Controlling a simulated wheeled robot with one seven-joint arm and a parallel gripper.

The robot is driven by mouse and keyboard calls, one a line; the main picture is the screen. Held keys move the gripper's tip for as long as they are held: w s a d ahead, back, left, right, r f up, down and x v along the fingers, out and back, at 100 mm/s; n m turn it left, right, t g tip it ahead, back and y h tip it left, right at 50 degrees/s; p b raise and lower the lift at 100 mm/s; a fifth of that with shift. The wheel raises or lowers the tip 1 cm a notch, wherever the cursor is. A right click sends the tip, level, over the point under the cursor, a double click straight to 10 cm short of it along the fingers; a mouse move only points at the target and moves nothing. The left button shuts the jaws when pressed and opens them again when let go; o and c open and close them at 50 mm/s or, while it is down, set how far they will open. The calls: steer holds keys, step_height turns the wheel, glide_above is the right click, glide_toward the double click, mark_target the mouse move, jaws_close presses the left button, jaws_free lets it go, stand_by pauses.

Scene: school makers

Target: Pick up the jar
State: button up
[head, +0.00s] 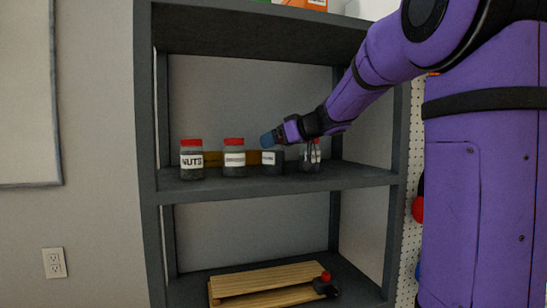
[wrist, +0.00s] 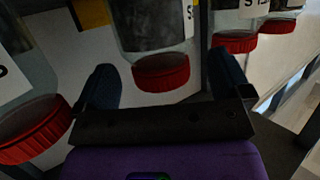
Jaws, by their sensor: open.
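Several clear jars with red lids and white labels stand in a row on the middle shelf. From the left in the head view are a jar labelled NUTS (head: 191,160), a second jar (head: 234,159), a third jar (head: 272,163) and a fourth jar (head: 314,158). My gripper (head: 268,139) is at the third jar and hides its lid. In the wrist view, my gripper (wrist: 163,64) is open, with its dark blue fingers on either side of one jar's red lid (wrist: 162,73). I cannot tell whether they touch it. Neighbouring jars show at left (wrist: 32,128) and right (wrist: 235,42).
The grey shelf unit (head: 270,181) has side posts and a board above the jars. A yellow object (head: 212,158) lies behind them. A wooden slatted piece (head: 265,282) and a red-topped black object (head: 325,285) are on the lower shelf. A pegboard (head: 412,150) is at right.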

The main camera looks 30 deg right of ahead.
steer(key=shift+x, duration=1)
steer(key=shift+r, duration=0.1)
steer(key=c, duration=1.3)
steer(key=shift+r, duration=0.55)
steer(key=c, duration=0.3)
step_height(320, 180, up, 17)
steer(key=shift+f, duration=0.1)
step_height(320, 180, down, 18)
steer(key=shift+r, duration=0.1)
